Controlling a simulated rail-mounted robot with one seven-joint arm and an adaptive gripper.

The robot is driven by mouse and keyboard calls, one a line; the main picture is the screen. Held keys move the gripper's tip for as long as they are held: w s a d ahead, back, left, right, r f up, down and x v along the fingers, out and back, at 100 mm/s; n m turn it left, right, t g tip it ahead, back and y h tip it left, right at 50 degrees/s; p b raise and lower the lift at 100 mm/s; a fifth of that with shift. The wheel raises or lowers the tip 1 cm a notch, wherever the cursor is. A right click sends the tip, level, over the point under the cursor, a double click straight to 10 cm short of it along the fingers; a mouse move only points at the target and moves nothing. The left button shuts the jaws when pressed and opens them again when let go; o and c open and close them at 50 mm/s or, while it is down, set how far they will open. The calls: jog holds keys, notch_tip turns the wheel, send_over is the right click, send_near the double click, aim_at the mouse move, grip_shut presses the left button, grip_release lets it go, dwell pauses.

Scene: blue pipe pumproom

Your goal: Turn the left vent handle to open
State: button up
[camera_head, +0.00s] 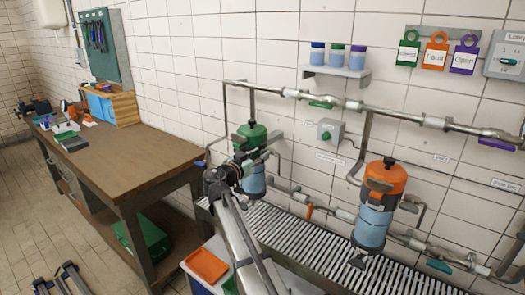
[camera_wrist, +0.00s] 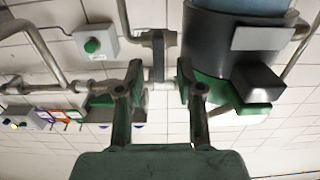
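A green handle (camera_head: 322,104) sits on the upper wall pipe, right of the left pump, in the head view. I take it for the left vent handle. A green part on the pipe left of my fingers (camera_wrist: 100,101) in the wrist view looks like the same handle, partly hidden by a finger. My gripper (camera_head: 247,160) is in front of the left pump in the head view. In the wrist view my gripper (camera_wrist: 158,82) has its two fingers well apart, with nothing visibly held; pipework shows behind the gap. Contact cannot be told.
The left pump (camera_head: 250,132) with its green lid is close by my gripper, on the right in the wrist view (camera_wrist: 238,55). A green-button box (camera_head: 330,131), orange-topped pump (camera_head: 378,205), purple handle (camera_head: 497,144) and shelf (camera_head: 336,72) are farther right. A workbench (camera_head: 125,160) stands left.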

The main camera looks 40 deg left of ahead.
jog(key=shift+w, duration=1.05)
grip_shut()
